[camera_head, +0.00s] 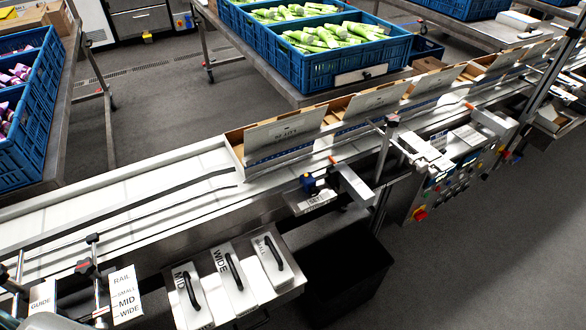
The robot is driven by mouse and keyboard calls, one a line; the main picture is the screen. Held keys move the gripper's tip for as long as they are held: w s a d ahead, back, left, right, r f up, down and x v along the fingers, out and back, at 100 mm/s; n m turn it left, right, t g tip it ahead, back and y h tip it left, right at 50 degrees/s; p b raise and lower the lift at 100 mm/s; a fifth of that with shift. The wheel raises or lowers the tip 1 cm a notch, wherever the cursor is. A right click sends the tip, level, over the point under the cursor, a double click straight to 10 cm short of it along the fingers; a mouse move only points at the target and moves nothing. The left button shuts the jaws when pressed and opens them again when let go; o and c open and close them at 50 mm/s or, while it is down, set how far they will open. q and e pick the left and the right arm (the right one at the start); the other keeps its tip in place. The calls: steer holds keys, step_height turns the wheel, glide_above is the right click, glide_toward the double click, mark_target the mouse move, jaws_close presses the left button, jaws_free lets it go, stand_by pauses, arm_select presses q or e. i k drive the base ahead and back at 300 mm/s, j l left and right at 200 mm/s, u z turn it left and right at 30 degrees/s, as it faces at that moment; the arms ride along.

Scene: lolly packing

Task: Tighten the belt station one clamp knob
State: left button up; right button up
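A post with a black cap (93,239) stands at the near left edge of the belt. A dark knob with red on it (84,268) sits partway up that post; whether it is tight does not show. A white rail card (124,296) beside it reads SMALL, MID, WIDE. A white guide card (42,297) stands left of the post. Another black-capped post (392,121) stands farther along the belt, with a red part below its cap. No label reading station one is legible.
A white belt (60,215) crosses the view, carrying open cartons (285,133) in its right half. Plates marked MID (188,298), WIDE (230,278) and SMALL (268,262) have black handles. A blue knob (307,183) and control panel (445,180) are farther right. A black bin (350,275) stands below.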

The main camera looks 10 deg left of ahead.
mark_target(314, 192)
steer(key=i+l+u, duration=0.3)
steer(key=l+u, duration=0.15)
steer(key=i+l+u, duration=0.2)
steer(key=l+u, duration=0.3)
steer(key=l, duration=0.25)
steer(key=i+l+u, duration=0.1)
steer(key=l+u, duration=0.35)
steer(key=l, duration=0.25)
steer(key=l+u, duration=0.5)
steer(key=l, duration=0.2)
